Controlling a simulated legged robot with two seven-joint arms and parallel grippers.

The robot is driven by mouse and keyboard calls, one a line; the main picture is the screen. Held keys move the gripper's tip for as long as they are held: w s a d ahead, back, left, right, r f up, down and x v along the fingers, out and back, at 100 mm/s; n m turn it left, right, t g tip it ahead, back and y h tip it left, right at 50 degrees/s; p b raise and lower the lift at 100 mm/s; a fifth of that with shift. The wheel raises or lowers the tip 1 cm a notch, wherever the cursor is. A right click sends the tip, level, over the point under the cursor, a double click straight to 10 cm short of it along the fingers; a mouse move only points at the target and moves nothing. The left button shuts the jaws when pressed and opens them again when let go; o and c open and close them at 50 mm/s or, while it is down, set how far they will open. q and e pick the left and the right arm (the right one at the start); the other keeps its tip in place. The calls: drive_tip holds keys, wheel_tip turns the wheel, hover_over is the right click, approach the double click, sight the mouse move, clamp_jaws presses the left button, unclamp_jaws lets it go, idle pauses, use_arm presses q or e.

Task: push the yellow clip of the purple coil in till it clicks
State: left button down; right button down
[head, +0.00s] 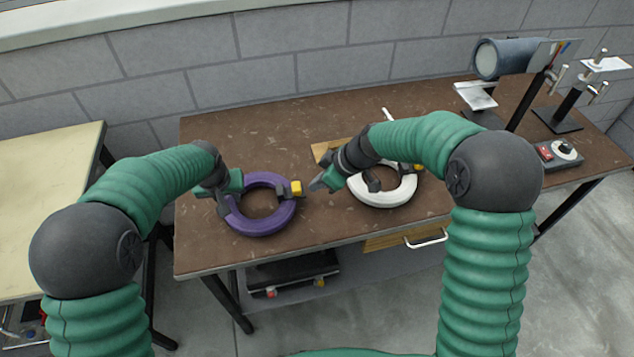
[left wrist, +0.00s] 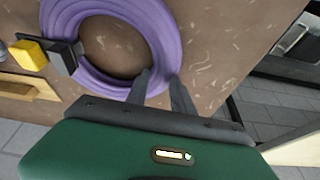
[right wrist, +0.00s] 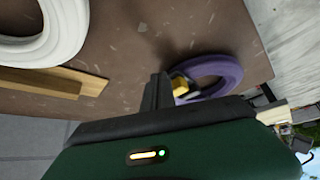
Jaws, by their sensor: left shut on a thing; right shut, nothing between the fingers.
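The purple coil (head: 266,230) lies on the brown table, left of its middle, and also shows in the left wrist view (left wrist: 165,35). Its yellow clip (head: 296,187) sits on the coil's right side by a dark block, and shows in the left wrist view (left wrist: 30,54). My left gripper (head: 221,202) is shut on the purple coil's left side. My right gripper (head: 318,186) is shut and empty, just right of the yellow clip. In the right wrist view its fingers (right wrist: 157,92) partly cover the clip (right wrist: 180,88); I cannot tell whether they touch it.
A white coil (head: 385,199) lies under my right forearm, beside a wooden board (head: 325,149). A vise-like stand (head: 558,119), a grey cylinder (head: 508,57) and a box with a red switch (head: 557,153) fill the table's right end. The front left table top is clear.

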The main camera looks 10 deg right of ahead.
idle(0.4)
use_arm(q)
drive_tip(key=shift+s, duration=0.1)
use_arm(e)
drive_tip(key=shift+a, duration=0.4)
drive_tip(key=shift+w+a, duration=0.1)
drive_tip(key=shift+a, duration=0.3)
use_arm(q)
drive_tip(key=shift+f, duration=0.1)
use_arm(e)
drive_tip(key=shift+a, duration=0.65)
drive_tip(key=shift+d, duration=0.1)
drive_tip(key=shift+d+r, duration=0.5)
drive_tip(key=shift+d, duration=0.25)
drive_tip(key=shift+d+r, duration=0.5)
drive_tip(key=shift+d, duration=0.25)
use_arm(q)
drive_tip(key=c, duration=1)
unclamp_jaws()
drive_tip(key=shift+c, duration=0.2)
use_arm(e)
wheel_tip(320, 180, up, 7)
